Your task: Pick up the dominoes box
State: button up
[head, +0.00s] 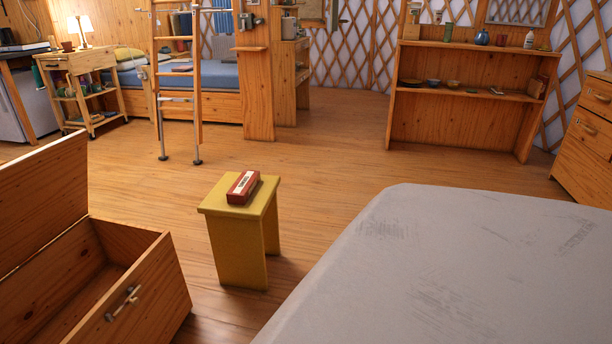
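A small red box with a white label, which looks like the dominoes box (243,187), lies flat on top of a yellow stool (238,245). The stool stands on the wooden floor near the middle of the head view. The box's upper face is in plain view and nothing covers it. Its label is too small to read. My gripper is not in view.
An open wooden chest (150,300) stands to the left of the stool. A large grey padded surface (460,270) fills the lower right, close to the stool. Wooden floor (320,150) is clear behind the stool. A ladder (180,90) stands farther back.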

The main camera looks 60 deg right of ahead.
aim_at(243, 189)
jog(key=z, duration=1.4)
